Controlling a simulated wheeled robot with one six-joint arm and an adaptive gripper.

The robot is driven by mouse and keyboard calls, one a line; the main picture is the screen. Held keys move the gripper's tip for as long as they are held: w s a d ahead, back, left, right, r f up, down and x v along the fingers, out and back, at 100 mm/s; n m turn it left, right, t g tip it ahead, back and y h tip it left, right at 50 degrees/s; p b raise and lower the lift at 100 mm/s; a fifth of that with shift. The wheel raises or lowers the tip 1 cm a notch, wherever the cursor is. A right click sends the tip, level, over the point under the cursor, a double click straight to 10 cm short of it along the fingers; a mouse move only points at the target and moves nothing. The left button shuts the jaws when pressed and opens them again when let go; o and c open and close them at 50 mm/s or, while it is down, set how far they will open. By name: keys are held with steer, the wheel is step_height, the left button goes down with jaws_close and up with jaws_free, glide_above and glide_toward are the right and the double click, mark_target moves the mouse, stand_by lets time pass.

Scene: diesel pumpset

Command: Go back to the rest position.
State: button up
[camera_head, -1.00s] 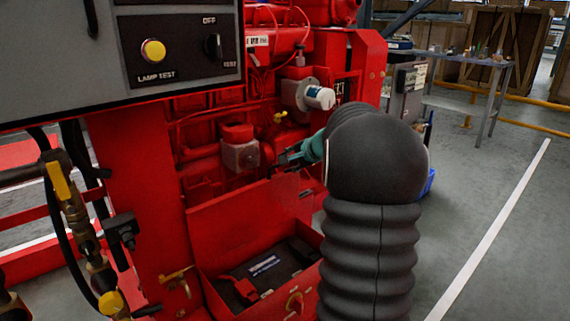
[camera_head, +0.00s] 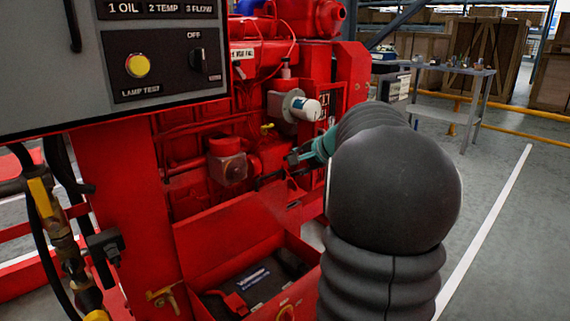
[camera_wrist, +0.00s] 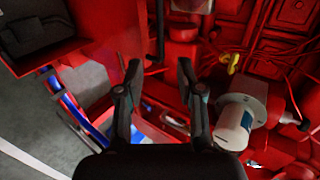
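My gripper (camera_head: 297,158) is beside the red pumpset engine in the head view, in front of its side and right of a red-capped fitting (camera_head: 227,160). The wrist view shows my gripper (camera_wrist: 158,75) with its two dark fingers spread apart and nothing between them. My black, ribbed arm fills the right middle of the head view and hides part of the engine's right end. A white cylindrical filter (camera_head: 303,108) is just above my gripper; in the wrist view the filter (camera_wrist: 235,122) is right of the fingers, apart from them.
A grey control panel (camera_head: 130,90) with a yellow lamp-test button overhangs at upper left. A red open box (camera_head: 240,235) holding a black battery (camera_head: 262,280) is below my gripper. Brass valves (camera_head: 62,245) are at left. A grey workbench (camera_head: 455,70) stands behind; floor at right is clear.

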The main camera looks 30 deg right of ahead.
steer(key=s+a+f+n+g, duration=0.4)
steer(key=s+a+f, duration=0.3)
steer(key=s+f, duration=0.25)
steer(key=s+a+n+g+h, duration=0.1)
steer(key=s+a+n, duration=1.1)
steer(key=s+a, duration=0.7)
steer(key=a, duration=0.4)
steer(key=shift+r+h, duration=0.3)
steer(key=shift+r, duration=0.05)
steer(key=shift+d, duration=0.1)
